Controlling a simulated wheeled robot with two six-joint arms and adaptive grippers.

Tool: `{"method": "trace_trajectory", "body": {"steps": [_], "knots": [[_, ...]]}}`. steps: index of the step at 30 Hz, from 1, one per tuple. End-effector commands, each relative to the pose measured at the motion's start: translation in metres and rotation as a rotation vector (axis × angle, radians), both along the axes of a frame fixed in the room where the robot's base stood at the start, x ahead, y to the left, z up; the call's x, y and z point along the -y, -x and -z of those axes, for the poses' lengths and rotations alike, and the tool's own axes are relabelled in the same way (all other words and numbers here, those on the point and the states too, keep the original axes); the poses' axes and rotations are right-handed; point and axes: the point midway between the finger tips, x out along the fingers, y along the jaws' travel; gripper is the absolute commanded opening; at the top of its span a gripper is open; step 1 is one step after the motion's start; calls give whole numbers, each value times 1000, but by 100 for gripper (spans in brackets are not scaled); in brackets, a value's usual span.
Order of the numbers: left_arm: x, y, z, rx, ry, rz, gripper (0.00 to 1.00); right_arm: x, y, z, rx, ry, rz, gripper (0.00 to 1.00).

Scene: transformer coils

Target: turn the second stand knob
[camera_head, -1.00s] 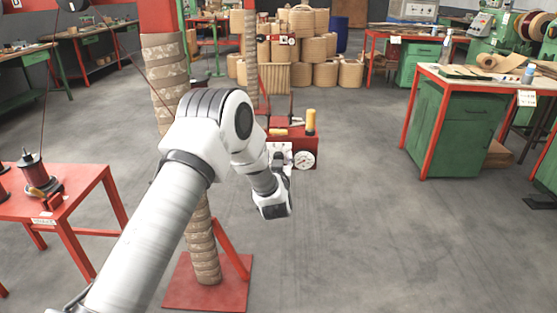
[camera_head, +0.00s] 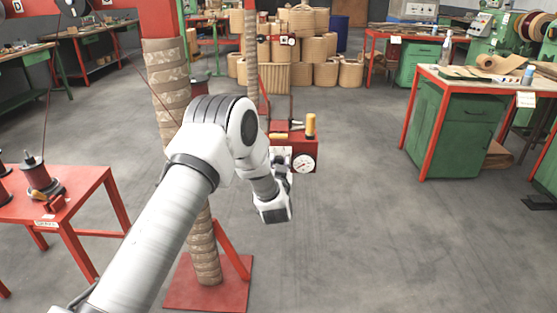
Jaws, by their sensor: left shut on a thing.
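A red stand unit (camera_head: 311,148) with a round white dial gauge (camera_head: 303,163) and an upright yellow cylinder (camera_head: 310,125) stands beyond my left arm, near the middle of the view. My left gripper (camera_head: 281,168) is at the left front of this unit, beside the gauge, and is shut on the stand knob. The knob itself is hidden behind the gripper and wrist. My right gripper is not in view.
A wrapped column (camera_head: 205,250) on a red base plate (camera_head: 180,290) stands close behind my arm. A red table (camera_head: 85,195) with spools is at left. A green cabinet bench (camera_head: 450,125) is at right. The floor at centre right is clear.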

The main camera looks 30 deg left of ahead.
Motion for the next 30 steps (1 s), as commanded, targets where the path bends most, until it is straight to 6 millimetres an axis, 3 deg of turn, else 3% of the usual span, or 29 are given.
{"method": "trace_trajectory", "body": {"steps": [9, 30], "knots": [[1, -1, -4, -152, -247, 1, 0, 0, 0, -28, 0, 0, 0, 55], [2, -1, -1, -499, -814, 1, 0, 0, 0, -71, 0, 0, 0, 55]]}}
